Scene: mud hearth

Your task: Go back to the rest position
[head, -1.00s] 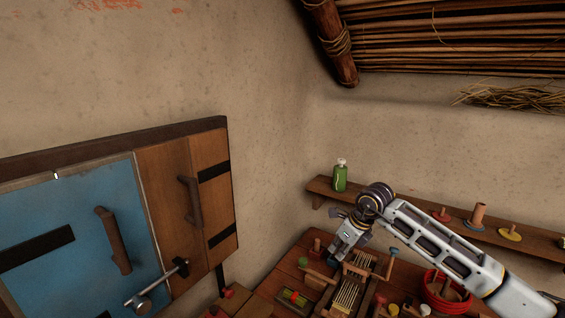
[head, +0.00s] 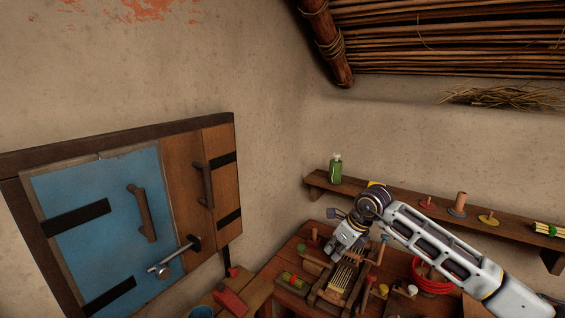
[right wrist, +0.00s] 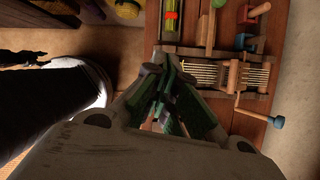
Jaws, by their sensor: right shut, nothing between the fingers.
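My right arm comes in from the lower right in the head view. Its gripper (head: 338,221) hangs above the wooden workbench (head: 257,291), near a wooden frame strung with pale rods (head: 341,279). In the right wrist view the fingers (right wrist: 175,115) are together with nothing between them. The rod frame also shows beyond the fingers in that view (right wrist: 215,71), apart from them. My left gripper is not in any view.
A blue and brown wooden door (head: 110,220) with a metal latch (head: 172,258) is at the left. A wall shelf (head: 395,205) carries a green bottle (head: 335,168) and several pegged pieces. A red coil (head: 430,277) and small parts crowd the workbench.

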